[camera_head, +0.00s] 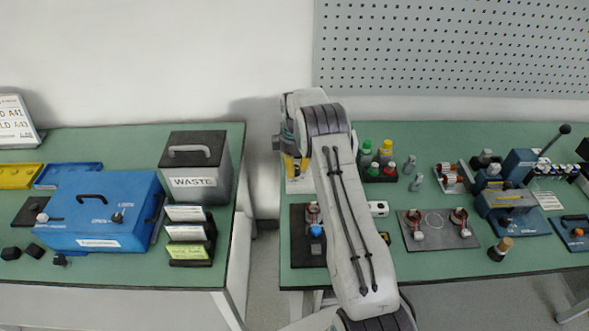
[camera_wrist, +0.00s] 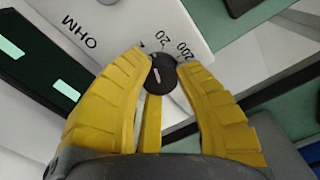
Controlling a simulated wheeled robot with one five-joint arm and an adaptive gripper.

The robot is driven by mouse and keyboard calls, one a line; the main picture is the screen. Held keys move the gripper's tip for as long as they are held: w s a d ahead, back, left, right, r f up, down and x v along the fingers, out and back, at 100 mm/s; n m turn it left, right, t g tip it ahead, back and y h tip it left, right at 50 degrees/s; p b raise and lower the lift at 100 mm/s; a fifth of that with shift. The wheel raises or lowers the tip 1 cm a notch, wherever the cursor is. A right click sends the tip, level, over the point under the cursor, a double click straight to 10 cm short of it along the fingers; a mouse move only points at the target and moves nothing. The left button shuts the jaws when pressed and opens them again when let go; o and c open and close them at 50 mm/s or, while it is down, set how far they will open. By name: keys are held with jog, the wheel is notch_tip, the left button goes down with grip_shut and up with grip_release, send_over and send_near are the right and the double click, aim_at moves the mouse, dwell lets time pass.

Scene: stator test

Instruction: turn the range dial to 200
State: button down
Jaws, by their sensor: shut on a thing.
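The range dial (camera_wrist: 160,84) is a round black knob with a short white line on it, seen in the wrist view. It sits on a white meter panel (camera_wrist: 118,18) printed OHM, 20 and 200. My gripper (camera_wrist: 163,62) has its yellow fingers on both sides of the dial and is shut on it. The 20 and 200 marks lie just beyond the dial, 200 to the right of 20. I cannot tell which mark the white line points to. In the head view my arm hides the dial; my gripper (camera_head: 292,165) is over the meter's white edge (camera_head: 297,184).
A dark mat (camera_head: 299,250) lies in front of the meter. The left bench holds a blue box (camera_head: 100,212) and a WASTE bin (camera_head: 195,165).

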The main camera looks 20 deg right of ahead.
jog(key=shift+m+b, duration=0.45)
jog(key=shift+m, duration=0.65)
jog(key=shift+f, duration=0.1)
jog(key=c, duration=0.8)
grip_release()
jog(key=shift+c, duration=0.2)
jog(key=shift+r+n+p, duration=0.2)
jog(key=shift+n+p, duration=0.15)
jog(key=shift+n, duration=0.05)
